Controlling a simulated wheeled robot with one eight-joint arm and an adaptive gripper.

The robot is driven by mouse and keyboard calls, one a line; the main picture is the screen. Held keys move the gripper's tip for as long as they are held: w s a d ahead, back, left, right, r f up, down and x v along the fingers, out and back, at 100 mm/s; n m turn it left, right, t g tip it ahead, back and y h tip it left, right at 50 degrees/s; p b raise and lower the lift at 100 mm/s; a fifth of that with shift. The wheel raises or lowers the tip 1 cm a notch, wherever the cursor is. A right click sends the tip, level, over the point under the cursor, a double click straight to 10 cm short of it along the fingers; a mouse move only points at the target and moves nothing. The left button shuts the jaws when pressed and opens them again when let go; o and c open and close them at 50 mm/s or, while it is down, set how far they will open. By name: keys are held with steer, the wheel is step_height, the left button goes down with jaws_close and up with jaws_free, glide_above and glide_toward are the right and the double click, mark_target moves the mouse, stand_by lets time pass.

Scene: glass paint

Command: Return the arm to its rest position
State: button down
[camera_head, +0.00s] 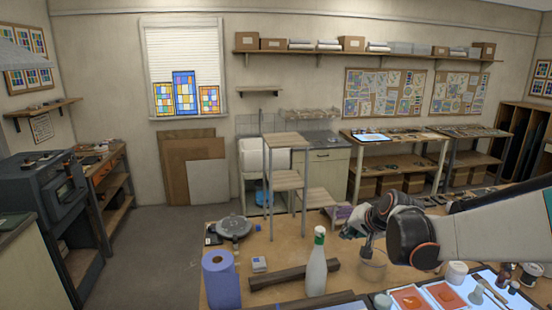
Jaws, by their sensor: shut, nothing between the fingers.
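My arm reaches in from the right edge of the head view, above the right part of the wooden worktable (262,250). My gripper (347,233) is at its left end, shut, with nothing seen in it.
A white bottle with a green cap (317,265), a blue paper roll (221,280) and a dark bar (293,275) are on the table left of my gripper. Orange-red glass panes (410,298) and small pots (457,272) are at front right. A stepped wooden stand (287,181) is behind.

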steer(key=s+f+n+h+b, duration=0.1)
steer(key=s+f+n+b, duration=0.1)
steer(key=s+f+b, duration=0.5)
steer(key=s+f+n+g+b, duration=0.1)
steer(key=s+f+b, duration=0.6)
steer(key=s, duration=0.8)
steer(key=s+f+n+h+b, duration=0.1)
steer(key=s+f+n+b, duration=0.1)
steer(key=s+f+b, duration=0.6)
steer(key=s+a+b, duration=0.1)
steer(key=s+b, duration=0.1)
steer(key=s, duration=0.1)
steer(key=shift+s+n+g+h+b, duration=0.2)
steer(key=shift+n+g+h+b, duration=0.1)
steer(key=shift+g, duration=0.1)
steer(key=shift+d, duration=0.15)
